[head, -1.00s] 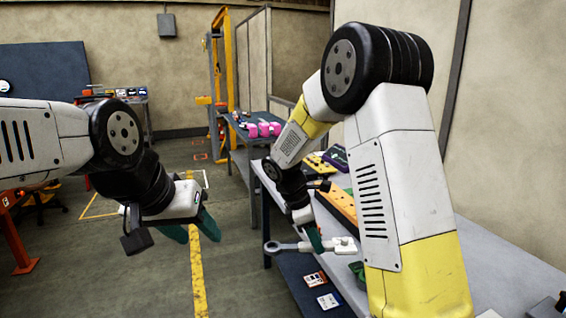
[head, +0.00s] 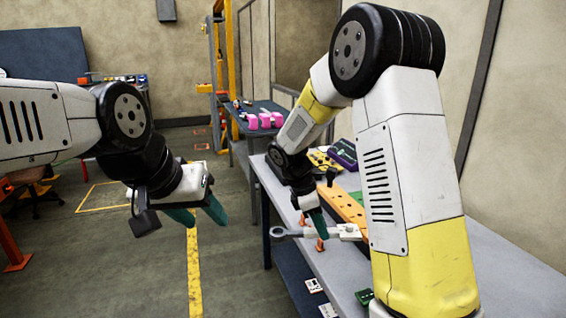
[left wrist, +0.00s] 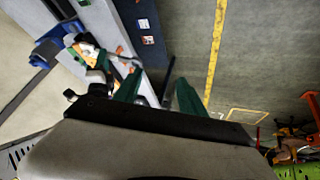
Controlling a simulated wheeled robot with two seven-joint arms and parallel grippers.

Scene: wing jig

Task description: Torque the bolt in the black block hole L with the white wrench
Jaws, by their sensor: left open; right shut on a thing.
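The white wrench (head: 292,232) is held by my right gripper (head: 320,224), which is shut on it. Its ring end points left, near the bench's front edge, and its wider end is by the orange block. My left gripper (head: 198,216) is open and empty above the floor, left of the bench. Its two teal fingers stand apart in the left wrist view (left wrist: 158,93). Small orange bolt-like pieces (head: 303,220) show near the wrench. I cannot make out the black block or its hole L; my right arm hides part of the bench.
The grey bench (head: 490,265) runs along the right. An orange holed block (head: 347,208), a yellow piece (head: 322,160) and a dark purple case (head: 342,152) lie on it. Pink objects (head: 265,120) stand on a farther table.

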